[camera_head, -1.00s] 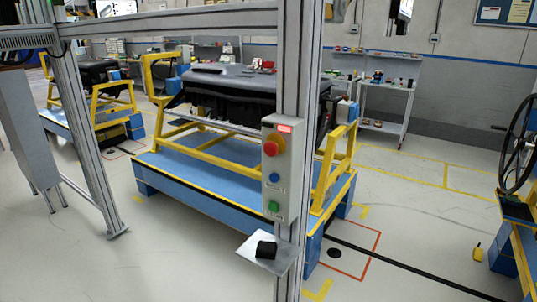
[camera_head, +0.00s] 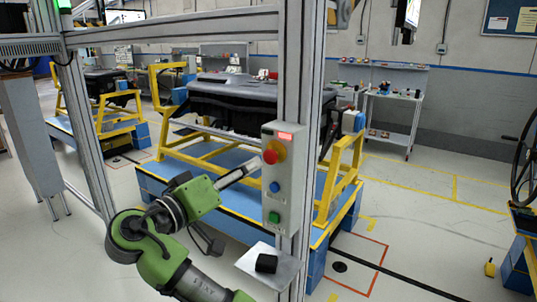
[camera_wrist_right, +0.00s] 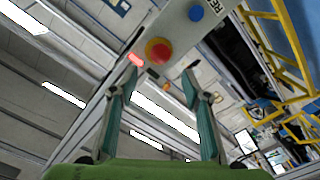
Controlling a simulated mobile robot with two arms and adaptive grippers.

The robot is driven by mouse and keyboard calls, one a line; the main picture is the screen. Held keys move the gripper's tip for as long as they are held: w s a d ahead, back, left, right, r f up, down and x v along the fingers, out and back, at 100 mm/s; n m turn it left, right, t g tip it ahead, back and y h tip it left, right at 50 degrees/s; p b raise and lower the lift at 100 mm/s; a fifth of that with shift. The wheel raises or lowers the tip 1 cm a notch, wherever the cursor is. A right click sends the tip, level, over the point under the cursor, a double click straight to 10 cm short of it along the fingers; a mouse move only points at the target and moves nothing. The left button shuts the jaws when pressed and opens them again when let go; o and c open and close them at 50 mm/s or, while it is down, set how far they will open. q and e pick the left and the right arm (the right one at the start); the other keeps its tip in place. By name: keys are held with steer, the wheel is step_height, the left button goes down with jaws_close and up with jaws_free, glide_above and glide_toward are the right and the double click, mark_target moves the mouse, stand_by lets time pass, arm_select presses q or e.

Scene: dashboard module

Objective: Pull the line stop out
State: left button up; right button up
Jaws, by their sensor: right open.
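The line stop is a red mushroom button (camera_head: 270,156) on a yellow base, near the top of a grey control box (camera_head: 283,180) on the metal post. In the right wrist view the red button (camera_wrist_right: 157,49) lies just beyond the fingertips, roughly centred between them. My right gripper (camera_head: 256,167) is beside the box, left of the button in the head view, pointing at it. Its two fingers also show in the right wrist view (camera_wrist_right: 160,78), spread apart with nothing between them. The gripper appears apart from the button. My left gripper is out of view.
A blue button (camera_head: 274,187) and a green button (camera_head: 273,217) sit below the line stop. A lit red label is above it. A small metal shelf (camera_head: 285,271) with a black object (camera_head: 266,263) juts out below. A blue platform (camera_head: 230,196) stands behind the post.

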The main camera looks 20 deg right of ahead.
mark_target(268, 158)
steer(key=p+x, duration=0.3)
steer(key=x, duration=0.6)
steer(key=shift+w+d, duration=0.15)
steer(key=shift+d, duration=0.1)
steer(key=shift+w+d, duration=0.3)
jaws_close()
steer(key=shift+f, duration=0.1)
